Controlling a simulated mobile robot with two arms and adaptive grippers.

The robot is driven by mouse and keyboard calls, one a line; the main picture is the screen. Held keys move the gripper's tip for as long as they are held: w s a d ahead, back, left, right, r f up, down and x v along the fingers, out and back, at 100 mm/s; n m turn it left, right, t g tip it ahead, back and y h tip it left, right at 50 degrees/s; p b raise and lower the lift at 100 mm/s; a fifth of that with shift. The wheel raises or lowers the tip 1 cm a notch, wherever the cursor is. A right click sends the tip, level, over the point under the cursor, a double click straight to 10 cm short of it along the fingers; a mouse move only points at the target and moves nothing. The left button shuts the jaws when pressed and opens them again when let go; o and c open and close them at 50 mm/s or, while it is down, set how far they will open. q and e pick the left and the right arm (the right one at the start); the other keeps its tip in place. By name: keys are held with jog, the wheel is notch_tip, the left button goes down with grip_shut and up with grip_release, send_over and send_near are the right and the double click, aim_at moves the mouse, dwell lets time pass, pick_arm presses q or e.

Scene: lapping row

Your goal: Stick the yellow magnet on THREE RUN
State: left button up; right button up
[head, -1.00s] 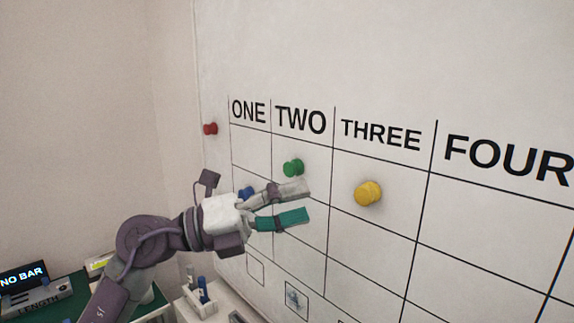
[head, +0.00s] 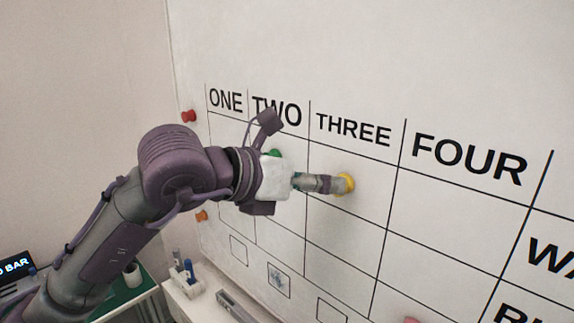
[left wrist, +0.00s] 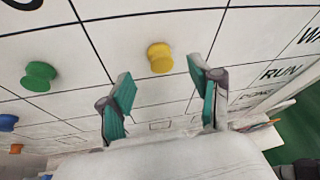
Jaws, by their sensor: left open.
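The yellow magnet (head: 347,183) is on the whiteboard in the THREE column, in the first row under the header. That row's label at the right begins with WA. It also shows in the left wrist view (left wrist: 160,57). My left gripper (head: 332,184) is open at the board, its fingers reaching toward the magnet. In the left wrist view the green-padded fingertips (left wrist: 159,76) stand apart on either side, with the magnet centred just past them. I cannot tell whether they touch it. The RUN label (left wrist: 281,71) is in the row below. My right gripper is not in view.
A green magnet (left wrist: 38,76) and a blue magnet (left wrist: 8,122) are left of the yellow one. A red magnet (head: 188,116) and an orange magnet (head: 201,216) are near the board's left edge. The THREE column below the yellow magnet looks clear.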

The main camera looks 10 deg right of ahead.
pick_arm(q)
jog(key=p+x, duration=0.1)
jog(key=x, duration=0.3)
jog(key=shift+w+d+f, duration=0.15)
jog(key=shift+d, duration=0.1)
grip_shut()
jog(key=shift+a, duration=0.15)
jog(key=shift+s+a+b, duration=0.6)
jog(key=shift+s+a, duration=0.25)
jog(key=shift+a, duration=0.15)
jog(key=shift+a, duration=0.1)
jog(key=shift+s, duration=0.1)
